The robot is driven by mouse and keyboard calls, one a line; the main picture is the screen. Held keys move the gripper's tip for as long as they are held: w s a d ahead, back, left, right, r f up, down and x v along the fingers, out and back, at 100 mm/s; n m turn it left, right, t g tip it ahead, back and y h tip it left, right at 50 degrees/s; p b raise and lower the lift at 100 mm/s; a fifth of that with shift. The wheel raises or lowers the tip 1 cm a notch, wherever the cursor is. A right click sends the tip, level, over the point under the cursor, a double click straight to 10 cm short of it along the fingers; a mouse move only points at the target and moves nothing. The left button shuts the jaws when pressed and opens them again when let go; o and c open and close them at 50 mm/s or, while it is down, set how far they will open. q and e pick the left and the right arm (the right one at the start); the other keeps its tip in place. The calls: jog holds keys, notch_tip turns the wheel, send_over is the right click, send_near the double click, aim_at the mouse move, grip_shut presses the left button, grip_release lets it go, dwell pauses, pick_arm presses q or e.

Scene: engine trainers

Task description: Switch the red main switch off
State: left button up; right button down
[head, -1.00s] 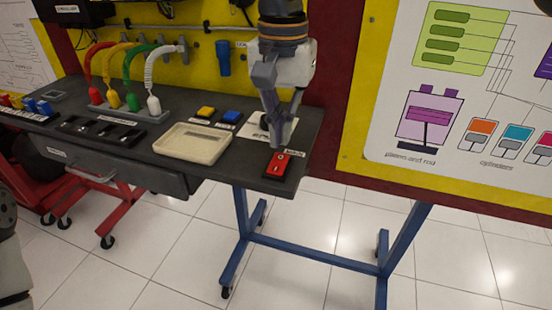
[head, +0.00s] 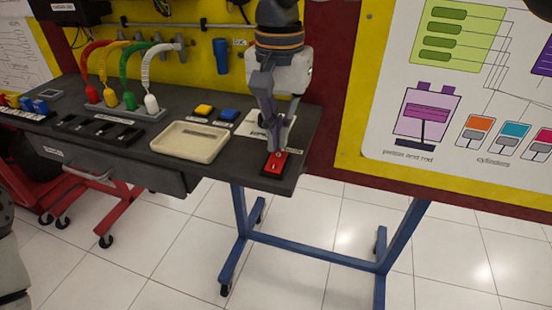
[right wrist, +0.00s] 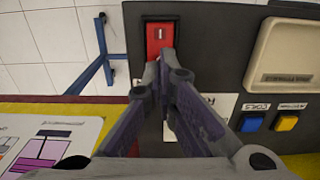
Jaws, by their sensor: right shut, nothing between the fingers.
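The red main switch (head: 274,168) sits on a black base at the right front corner of the dark bench top. In the right wrist view the red switch (right wrist: 160,34) shows a white "I" mark on its far part. Its near part is hidden by my fingertips. My right gripper (head: 275,146) is shut and empty, pointing down at the switch's back end. In the right wrist view the gripper's fingertips (right wrist: 163,72) overlap the switch's near end. I cannot tell whether they touch it. My left gripper is not in view.
A beige tray (head: 189,142) lies left of the switch. A yellow button (head: 203,109) and a blue button (head: 229,114) sit behind the tray. Colored hoses (head: 122,80) stand further left. The bench's right edge is close to the switch, with open floor beyond.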

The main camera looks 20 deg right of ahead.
aim_at(279, 155)
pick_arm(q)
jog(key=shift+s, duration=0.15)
pick_arm(e)
jog(key=shift+f, duration=1.25)
dwell(0.9)
jog(key=shift+r, duration=0.1)
notch_tip(279, 155, up, 5)
jog(key=shift+f+p, duration=0.2)
jog(key=shift+p, duration=0.2)
jog(key=shift+r, duration=1.15)
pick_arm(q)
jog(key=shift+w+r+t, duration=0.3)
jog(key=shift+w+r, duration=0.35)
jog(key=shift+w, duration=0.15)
